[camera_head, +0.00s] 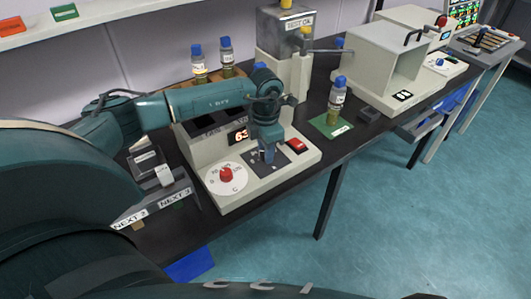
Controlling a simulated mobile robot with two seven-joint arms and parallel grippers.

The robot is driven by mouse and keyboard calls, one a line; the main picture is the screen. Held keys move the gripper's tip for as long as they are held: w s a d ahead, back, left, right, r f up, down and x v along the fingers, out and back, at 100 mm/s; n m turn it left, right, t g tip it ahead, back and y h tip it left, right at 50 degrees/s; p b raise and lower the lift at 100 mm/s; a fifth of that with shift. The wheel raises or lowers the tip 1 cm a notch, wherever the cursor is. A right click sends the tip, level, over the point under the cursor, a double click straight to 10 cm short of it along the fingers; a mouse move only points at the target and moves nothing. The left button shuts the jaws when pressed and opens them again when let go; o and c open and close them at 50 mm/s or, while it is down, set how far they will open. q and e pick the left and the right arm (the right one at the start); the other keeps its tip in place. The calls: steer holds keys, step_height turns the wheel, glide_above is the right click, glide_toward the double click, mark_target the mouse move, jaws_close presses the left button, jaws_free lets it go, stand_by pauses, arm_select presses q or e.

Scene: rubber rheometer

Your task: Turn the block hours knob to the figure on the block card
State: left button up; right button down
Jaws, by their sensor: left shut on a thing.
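My left gripper (268,155) points down at the dark square panel (290,156) on the front of the grey block heater (270,187). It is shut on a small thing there. The fingers hide most of it, and its pointer and setting cannot be seen; from its place it seems to be the block hours knob. On the same front, a red knob (227,174) sits on a white dial (214,185) marked C, left of my gripper. A display (239,136) reads what looks like 63. I cannot make out a block card. My right gripper is not in view.
A red switch (297,145) is close right of my left gripper. A capped bottle (337,100) stands on a green mat (322,126) to the right. Racks labelled NEXT (174,197) are at left. Bottles with blue caps (226,57) stand behind my arm.

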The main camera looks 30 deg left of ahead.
arm_select(q)
steer(key=m+b, duration=0.1)
steer(key=m, duration=0.2)
steer(key=shift+b, duration=0.3)
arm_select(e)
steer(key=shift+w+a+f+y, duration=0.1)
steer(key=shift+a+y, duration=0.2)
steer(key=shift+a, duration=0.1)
arm_select(q)
steer(key=shift+m, duration=0.3)
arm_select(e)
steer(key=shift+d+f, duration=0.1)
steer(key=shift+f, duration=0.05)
arm_select(q)
steer(key=o, duration=1)
steer(key=shift+c, duration=0.2)
step_height(320, 180, up, 13)
steer(key=b, duration=0.1)
steer(key=shift+r, duration=0.15)
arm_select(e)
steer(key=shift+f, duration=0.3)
